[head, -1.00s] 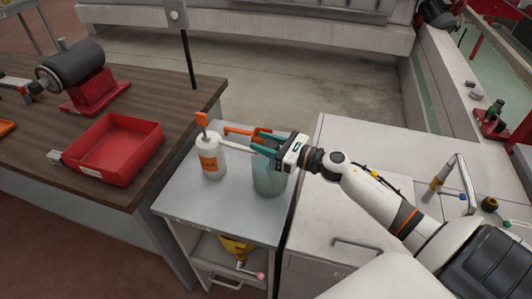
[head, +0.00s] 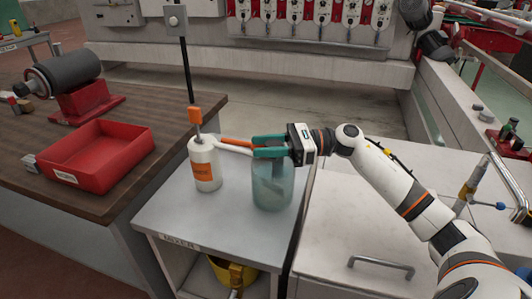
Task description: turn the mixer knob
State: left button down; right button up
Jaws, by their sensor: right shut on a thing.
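My right gripper (head: 270,146) comes in from the right. Its teal fingers are shut at the top of a translucent blue-green jar (head: 272,188), which is upright over the grey cart top (head: 225,222). Whether the jar's base touches the top is hard to tell. Left of it stands a white bottle (head: 203,165) with an orange label and an orange piece on a rod (head: 195,115). A white and orange bar runs from the bottle towards my fingers. Below, a yellow vessel (head: 233,273) with a metal rod is partly hidden under the cart top. No knob shows clearly. My left gripper is out of view.
A red tray (head: 97,160) and a motor on a red base (head: 88,105) stand on the brown bench at the left. A white cabinet (head: 375,220) with a handle adjoins the cart at the right. A dark post (head: 187,70) rises behind.

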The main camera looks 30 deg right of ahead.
aim_at(266, 144)
dwell(0.3)
jog(key=o, duration=1)
jog(key=shift+c, duration=0.2)
jog(key=shift+r, duration=0.1)
notch_tip(266, 144, up, 10)
jog(key=shift+f, duration=0.1)
